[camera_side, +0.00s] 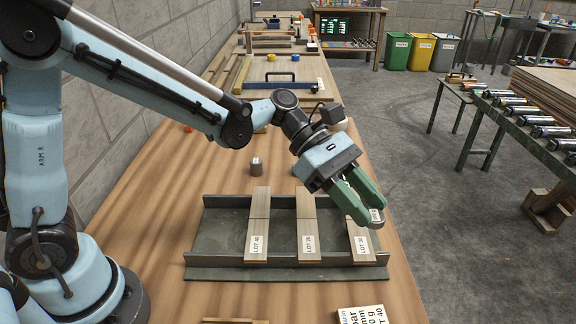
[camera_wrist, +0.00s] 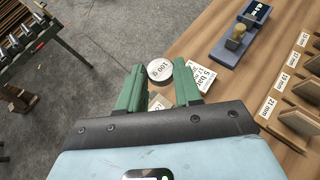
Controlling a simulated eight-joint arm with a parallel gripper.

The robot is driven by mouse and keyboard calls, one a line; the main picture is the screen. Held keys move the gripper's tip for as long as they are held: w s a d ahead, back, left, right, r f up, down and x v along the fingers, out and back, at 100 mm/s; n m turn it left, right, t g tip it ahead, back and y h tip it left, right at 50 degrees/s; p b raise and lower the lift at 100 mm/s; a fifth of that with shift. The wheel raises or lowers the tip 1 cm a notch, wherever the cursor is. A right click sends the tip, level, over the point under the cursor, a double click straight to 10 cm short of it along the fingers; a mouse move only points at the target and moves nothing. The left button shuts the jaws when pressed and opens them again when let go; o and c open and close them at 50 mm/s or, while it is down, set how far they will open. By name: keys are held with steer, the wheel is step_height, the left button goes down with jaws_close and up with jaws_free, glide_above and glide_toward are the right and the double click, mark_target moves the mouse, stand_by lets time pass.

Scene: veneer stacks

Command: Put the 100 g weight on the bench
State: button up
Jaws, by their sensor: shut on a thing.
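My gripper (camera_side: 368,206) has green fingers shut on the 100 g weight (camera_wrist: 160,70), a small metal cylinder with a white top label reading "100 g". In the side view the weight (camera_side: 377,216) shows at the fingertips, partly covered by them. It appears held above the far end of the right-hand veneer stack, near the right edge of the wooden bench (camera_side: 150,190). The gap beneath it is hard to judge. The fingers stand either side of it in the wrist view (camera_wrist: 160,85).
A dark green tray (camera_side: 230,273) bears three veneer stacks, including LOT 40 (camera_side: 257,240) and LOT 20 (camera_side: 307,240). A grey cylinder (camera_side: 257,167) stands behind it. A printed card (camera_side: 362,315) lies in front. Bare bench lies left of the tray.

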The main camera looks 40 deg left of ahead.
steer(key=shift+s+d+r, duration=0.1)
steer(key=shift+d+r, duration=0.05)
steer(key=w+a+f+n+t+y, duration=0.2)
steer(key=w+a+n+t, duration=0.3)
steer(key=w+a, duration=0.5)
steer(key=w+a+f+n+t+y, duration=0.3)
steer(key=w+a, duration=0.4)
steer(key=w, duration=0.6)
steer(key=shift+n+t+h, duration=0.5)
steer(key=shift+n+h, duration=0.1)
steer(key=shift+n, duration=0.1)
steer(key=w+a+f, duration=0.1)
steer(key=a+f, duration=0.1)
steer(key=a, duration=0.1)
steer(key=w+a+f, duration=0.2)
steer(key=a, duration=0.1)
steer(key=w+a+f, duration=0.2)
steer(key=a, duration=0.1)
steer(key=shift+w+f, duration=0.1)
steer(key=shift+w, duration=0.05)
steer(key=shift+w+a+f, duration=0.2)
steer(key=shift+a+f, duration=0.1)
steer(key=shift+a, duration=0.15)
steer(key=shift+f, duration=2.05)
steer(key=shift+f, duration=0.2)
steer(key=o, duration=1.1)
steer(key=shift+a, duration=0.1)
steer(key=shift+c, duration=0.2)
